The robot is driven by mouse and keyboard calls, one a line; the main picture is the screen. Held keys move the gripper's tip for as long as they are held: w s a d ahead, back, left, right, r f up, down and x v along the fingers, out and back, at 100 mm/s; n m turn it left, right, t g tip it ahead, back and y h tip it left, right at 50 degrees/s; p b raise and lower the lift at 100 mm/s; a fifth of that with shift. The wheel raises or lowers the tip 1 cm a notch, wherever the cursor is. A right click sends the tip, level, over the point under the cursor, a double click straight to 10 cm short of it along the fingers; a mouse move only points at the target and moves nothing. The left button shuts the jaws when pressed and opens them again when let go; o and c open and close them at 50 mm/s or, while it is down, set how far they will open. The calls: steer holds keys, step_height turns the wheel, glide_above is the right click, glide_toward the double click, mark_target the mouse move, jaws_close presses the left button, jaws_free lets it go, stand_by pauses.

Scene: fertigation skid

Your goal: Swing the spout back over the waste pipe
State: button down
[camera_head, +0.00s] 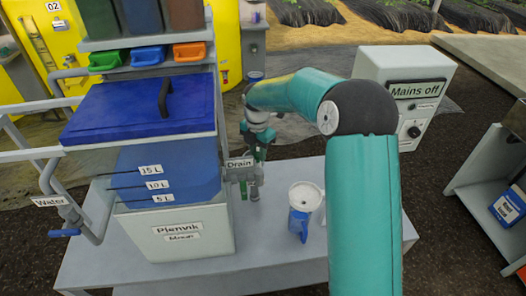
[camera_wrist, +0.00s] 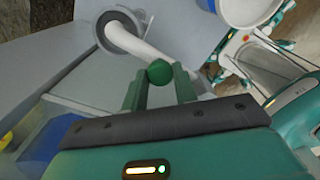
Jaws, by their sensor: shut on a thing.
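A pale curved spout (camera_wrist: 158,56) runs beside the knob to a round grey ring (camera_wrist: 120,31) at the upper left. I cannot tell whether this ring is the waste pipe's mouth. In the head view my gripper (camera_head: 258,145) is just above the drain outlet (camera_head: 243,172) on the tank's right side. The spout's lower end is small and partly hidden there.
A blue jug with a white top (camera_head: 304,206) stands on the grey bench (camera_head: 275,238), right of the drain. The blue-lidded tank (camera_head: 190,240) is close on the left. The "Mains off" box (camera_head: 405,68) stands behind my arm.

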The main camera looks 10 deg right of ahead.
steer(key=shift+w+a+r+n, duration=0.1)
steer(key=shift+a+r+n, duration=0.05)
steer(key=shift+a+n, duration=0.5)
steer(key=c, duration=1.1)
jaws_free()
steer(key=shift+a, duration=0.1)
steer(key=shift+d+r, duration=0.2)
steer(key=shift+r, duration=0.15)
step_height(320, 180, up, 13)
